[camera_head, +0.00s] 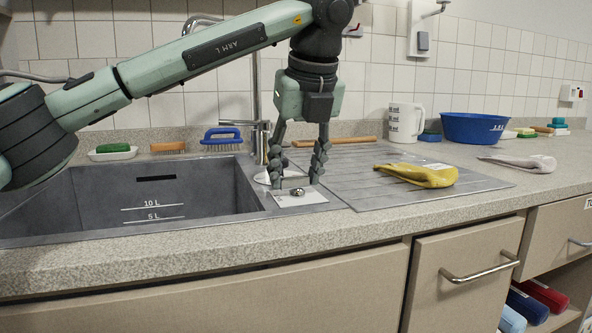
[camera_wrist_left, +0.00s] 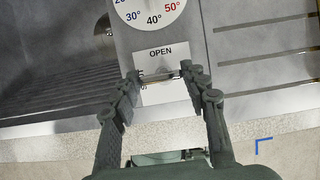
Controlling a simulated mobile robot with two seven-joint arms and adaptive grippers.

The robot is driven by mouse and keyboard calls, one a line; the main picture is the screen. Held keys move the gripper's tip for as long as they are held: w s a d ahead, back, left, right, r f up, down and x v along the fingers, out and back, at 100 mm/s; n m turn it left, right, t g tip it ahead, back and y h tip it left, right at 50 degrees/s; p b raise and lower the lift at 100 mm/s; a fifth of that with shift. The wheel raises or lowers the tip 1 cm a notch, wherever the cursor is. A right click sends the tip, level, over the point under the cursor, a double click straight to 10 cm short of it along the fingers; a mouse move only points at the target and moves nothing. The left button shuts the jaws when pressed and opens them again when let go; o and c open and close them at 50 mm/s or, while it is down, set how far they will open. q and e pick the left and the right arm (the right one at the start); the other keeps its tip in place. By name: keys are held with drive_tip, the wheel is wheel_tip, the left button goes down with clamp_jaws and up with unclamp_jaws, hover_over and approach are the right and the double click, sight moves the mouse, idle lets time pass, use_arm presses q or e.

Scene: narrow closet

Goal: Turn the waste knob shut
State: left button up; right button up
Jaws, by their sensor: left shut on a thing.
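The waste knob (camera_head: 298,192) is a small metal knob on a white label plate (camera_head: 312,198) at the sink's right edge, beside the drainer. In the left wrist view a metal bar of the knob (camera_wrist_left: 160,76) lies across the picture between my fingertips. The word OPEN stands above it, and another word at its left is partly hidden by a finger. My left gripper (camera_head: 297,182) points down over the plate. Its fingers (camera_wrist_left: 158,72) are shut on the knob from both sides. My right gripper is not in view.
A temperature dial (camera_wrist_left: 150,8) lies just behind the plate. The sink basin (camera_head: 150,205) is left and the ribbed drainer (camera_head: 385,188) right, with a yellow cloth (camera_head: 420,175) on it. A tap (camera_head: 258,125) rises behind my gripper. A mug (camera_head: 405,123) and blue bowl (camera_head: 474,128) stand further right.

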use_arm(q)
drive_tip(key=shift+r, duration=0.1)
drive_tip(key=o, duration=1.2)
drive_tip(key=shift+c, duration=0.2)
drive_tip(key=v, duration=1.2)
